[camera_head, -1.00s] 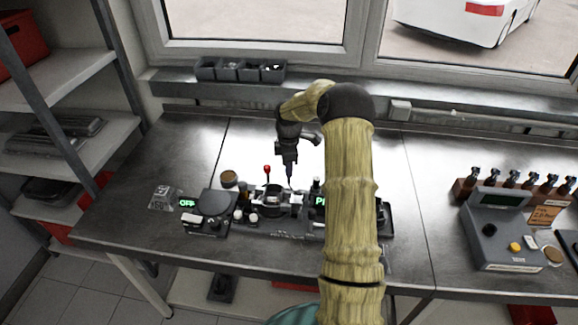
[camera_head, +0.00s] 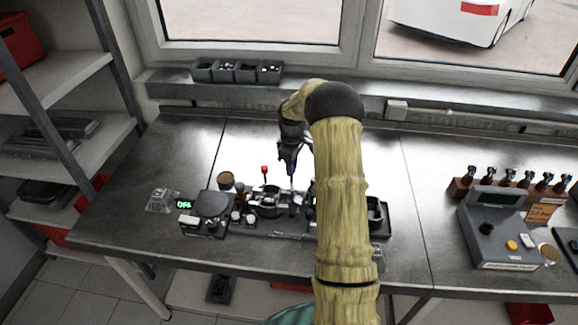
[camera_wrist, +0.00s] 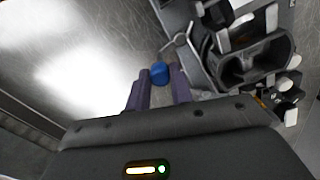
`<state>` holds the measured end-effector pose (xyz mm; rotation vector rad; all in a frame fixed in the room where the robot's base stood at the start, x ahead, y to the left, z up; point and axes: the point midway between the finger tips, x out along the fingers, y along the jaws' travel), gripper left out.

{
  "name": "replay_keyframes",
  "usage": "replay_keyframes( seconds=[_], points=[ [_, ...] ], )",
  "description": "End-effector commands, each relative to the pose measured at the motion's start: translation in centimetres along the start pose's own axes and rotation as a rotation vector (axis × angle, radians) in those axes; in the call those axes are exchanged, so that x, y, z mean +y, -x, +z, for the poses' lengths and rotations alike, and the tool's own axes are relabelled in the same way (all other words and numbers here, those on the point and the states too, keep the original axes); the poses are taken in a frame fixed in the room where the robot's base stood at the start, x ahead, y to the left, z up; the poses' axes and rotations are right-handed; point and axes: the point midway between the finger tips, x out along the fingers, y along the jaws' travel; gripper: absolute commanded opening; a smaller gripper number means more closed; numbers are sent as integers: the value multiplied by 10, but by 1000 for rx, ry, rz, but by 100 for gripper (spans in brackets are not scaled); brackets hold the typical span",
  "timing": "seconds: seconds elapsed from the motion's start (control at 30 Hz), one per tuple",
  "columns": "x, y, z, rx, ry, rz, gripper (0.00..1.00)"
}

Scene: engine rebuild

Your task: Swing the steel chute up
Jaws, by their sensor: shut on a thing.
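My gripper (camera_wrist: 160,84) has its two dark purple fingers close around a small blue knob (camera_wrist: 159,72), which shows between the fingertips in the wrist view. In the head view my gripper (camera_head: 291,173) points down at the middle of the black fixture on the bench, just right of a red-topped lever. A bright steel piece (camera_head: 297,198), which may be the steel chute, lies below the fingertips there. In the wrist view a thin grey bracket (camera_wrist: 180,42) is close beyond the knob; I cannot tell whether it joins the knob.
A round-topped scale (camera_head: 212,204) with a green display stands at the fixture's left, beside a clear block (camera_head: 163,200). A grey control box (camera_head: 500,236) and a rack of injector-like parts (camera_head: 512,184) stand at right. Small bins (camera_head: 237,71) sit on the sill. The bench behind is clear.

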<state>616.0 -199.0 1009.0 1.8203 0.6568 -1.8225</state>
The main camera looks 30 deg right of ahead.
Motion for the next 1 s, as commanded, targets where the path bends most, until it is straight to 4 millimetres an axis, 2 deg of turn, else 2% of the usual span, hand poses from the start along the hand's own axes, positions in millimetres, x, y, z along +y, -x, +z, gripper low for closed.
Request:
replay_keyframes(
  seconds=[0.7, 1.0],
  points=[
    [4, 1, 25, 3, -667, 3, 0],
    [3, 1, 32, 4, -850, 3, 0]
  ],
)
